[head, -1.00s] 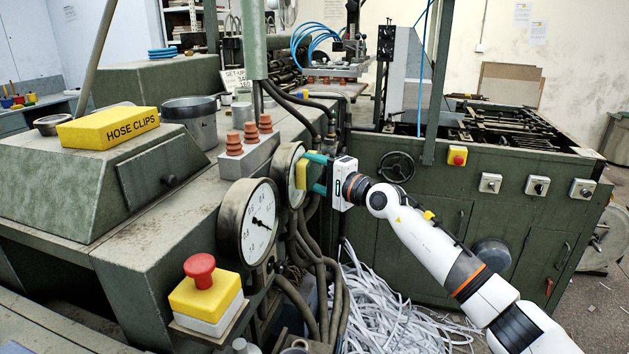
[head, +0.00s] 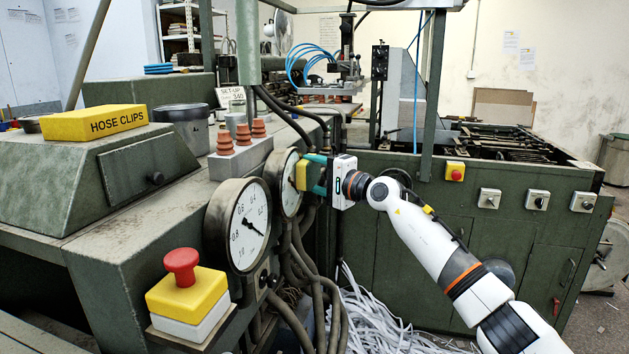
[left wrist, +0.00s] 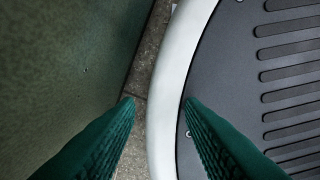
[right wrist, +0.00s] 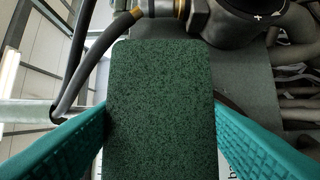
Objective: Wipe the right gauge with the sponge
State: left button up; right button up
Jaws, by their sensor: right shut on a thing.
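The right gauge (head: 286,193) is a round white dial in a worn brown case on the green machine's side. My right gripper (head: 311,175) is in front of it, shut on the sponge (head: 302,176), which is yellow in the head view. The sponge overlaps the right part of the dial; I cannot tell whether it touches the glass. In the right wrist view the sponge (right wrist: 160,110) shows a dark green face between the teal fingers. My left gripper (left wrist: 158,103) is open and empty in the left wrist view; it is outside the head view.
A larger left gauge (head: 249,228) sits nearer, beside a yellow box with a red button (head: 183,275). Hoses (head: 318,265) hang below the gauges, and white strips (head: 375,315) lie heaped underneath. A green cabinet (head: 400,260) stands behind my right arm.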

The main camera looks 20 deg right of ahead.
aim_at(308, 179)
jog(key=shift+s+a+p, duration=0.2)
jog(key=shift+p, duration=0.2)
jog(key=shift+s+a+p, duration=0.55)
jog(key=shift+p, duration=0.35)
jog(key=shift+s+a+p, duration=0.3)
jog(key=shift+s+p, duration=0.15)
jog(key=shift+p, duration=0.2)
jog(key=shift+s+a, duration=0.15)
jog(key=shift+a, duration=0.05)
jog(key=s+a+p, duration=0.1)
jog(key=p, duration=0.2)
jog(key=shift+s, duration=0.25)
jog(key=shift+s+a+p, duration=0.55)
jog(key=shift+s+p, duration=0.3)
jog(key=shift+p, duration=0.6)
jog(key=shift+s+a+p, duration=0.35)
jog(key=shift+s+p, duration=0.2)
jog(key=shift+p, duration=0.65)
jog(key=shift+s+a+p, duration=0.5)
jog(key=shift+s+p, duration=0.35)
jog(key=shift+p, duration=0.2)
jog(key=shift+f, duration=0.1)
